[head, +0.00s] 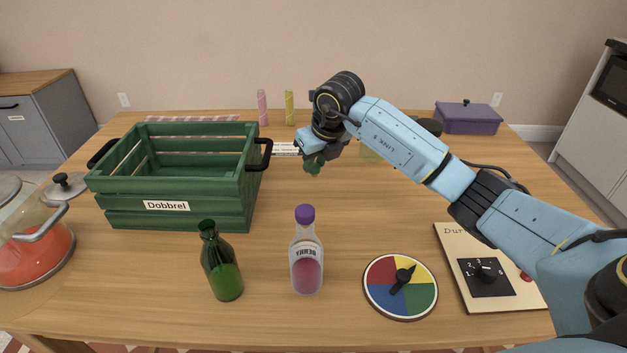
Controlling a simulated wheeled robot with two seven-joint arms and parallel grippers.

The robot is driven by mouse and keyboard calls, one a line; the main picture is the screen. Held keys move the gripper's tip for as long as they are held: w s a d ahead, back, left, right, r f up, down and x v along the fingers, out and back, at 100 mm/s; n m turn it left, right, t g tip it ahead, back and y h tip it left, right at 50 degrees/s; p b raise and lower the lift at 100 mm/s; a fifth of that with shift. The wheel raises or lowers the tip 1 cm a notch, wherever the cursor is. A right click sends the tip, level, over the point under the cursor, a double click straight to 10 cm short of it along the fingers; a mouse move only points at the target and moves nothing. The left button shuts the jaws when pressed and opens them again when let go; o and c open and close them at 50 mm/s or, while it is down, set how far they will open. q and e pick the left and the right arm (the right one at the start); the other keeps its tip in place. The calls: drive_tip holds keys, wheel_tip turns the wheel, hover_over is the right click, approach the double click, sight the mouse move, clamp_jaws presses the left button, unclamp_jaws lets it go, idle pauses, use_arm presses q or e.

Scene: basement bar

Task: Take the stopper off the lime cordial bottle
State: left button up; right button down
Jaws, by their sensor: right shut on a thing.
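A green glass bottle (222,268), which I take for the lime cordial, stands upright at the front of the table, left of centre. No label shows on it, and its mouth looks open with no stopper on top. My right gripper (314,158) is above the middle of the table, well behind and to the right of the bottle. It is shut on a small dark green stopper (314,167), partly hidden by the fingers. My left gripper is not in view.
A berry bottle (306,262) with a purple cap stands right of the green one. A green crate (170,211) is behind left, a colour dial (400,287) and a knob board (510,292) front right. A glass pot (40,250) is far left. Bare wood lies centrally.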

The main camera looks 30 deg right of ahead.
sight(318, 169)
wheel_tip(318, 169, down, 4)
drive_tip(key=shift+f+b, duration=0.1)
drive_tip(key=shift+b, duration=0.5)
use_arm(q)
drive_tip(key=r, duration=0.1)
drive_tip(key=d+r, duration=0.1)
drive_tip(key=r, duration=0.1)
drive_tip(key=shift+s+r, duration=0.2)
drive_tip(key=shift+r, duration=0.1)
use_arm(e)
drive_tip(key=shift+f, duration=0.1)
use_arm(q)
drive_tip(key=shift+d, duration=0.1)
use_arm(e)
drive_tip(key=shift+f, duration=0.1)
drive_tip(key=c, duration=1.2)
unclamp_jaws()
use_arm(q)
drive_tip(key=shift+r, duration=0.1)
use_arm(e)
drive_tip(key=shift+r, duration=0.2)
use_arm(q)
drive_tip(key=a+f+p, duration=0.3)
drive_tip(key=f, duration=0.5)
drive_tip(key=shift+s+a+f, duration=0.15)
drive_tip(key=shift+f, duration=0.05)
use_arm(e)
drive_tip(key=v, duration=1.2)
